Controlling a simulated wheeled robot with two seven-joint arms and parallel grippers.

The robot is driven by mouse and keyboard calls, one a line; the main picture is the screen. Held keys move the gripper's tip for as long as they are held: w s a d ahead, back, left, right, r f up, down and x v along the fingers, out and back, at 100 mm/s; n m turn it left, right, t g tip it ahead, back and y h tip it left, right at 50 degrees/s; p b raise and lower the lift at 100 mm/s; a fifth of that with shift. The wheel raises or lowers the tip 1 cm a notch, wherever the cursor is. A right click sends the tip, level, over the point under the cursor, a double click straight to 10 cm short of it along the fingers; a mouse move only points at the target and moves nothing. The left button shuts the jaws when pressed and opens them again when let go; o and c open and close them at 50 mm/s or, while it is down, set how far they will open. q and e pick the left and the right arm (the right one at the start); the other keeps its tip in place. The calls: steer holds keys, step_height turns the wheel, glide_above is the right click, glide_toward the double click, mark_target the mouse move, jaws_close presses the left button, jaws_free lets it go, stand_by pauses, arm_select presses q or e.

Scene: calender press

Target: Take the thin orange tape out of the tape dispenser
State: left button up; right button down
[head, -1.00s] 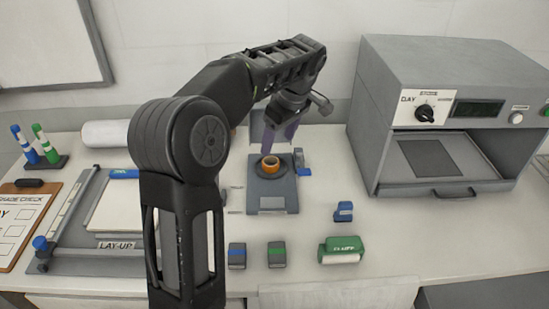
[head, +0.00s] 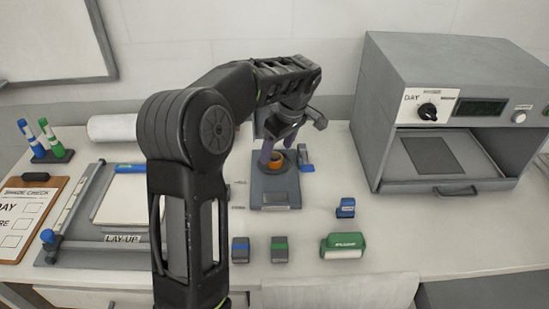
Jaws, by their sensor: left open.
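The orange tape (head: 275,161), a small ring, sits on a grey device (head: 274,186) at the middle of the table; I take this to be the tape dispenser. My left gripper (head: 277,150) points down just above and behind the ring, with its purple fingers apart. One finger is by the ring's left side and the other shows behind its right side. I cannot tell whether they touch it. My gripper hides part of the device's back. My right gripper is not in view.
A blue-and-grey piece (head: 306,160) stands at the device's right. Blue (head: 240,250) and green (head: 280,249) blocks, a green stamp-like item (head: 343,246) and a small blue item (head: 346,208) lie in front.

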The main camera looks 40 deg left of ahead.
mark_target(275, 154)
arm_select(q)
steer(key=shift+x, duration=1.3)
steer(key=shift+c, duration=0.2)
steer(key=c, duration=1.4)
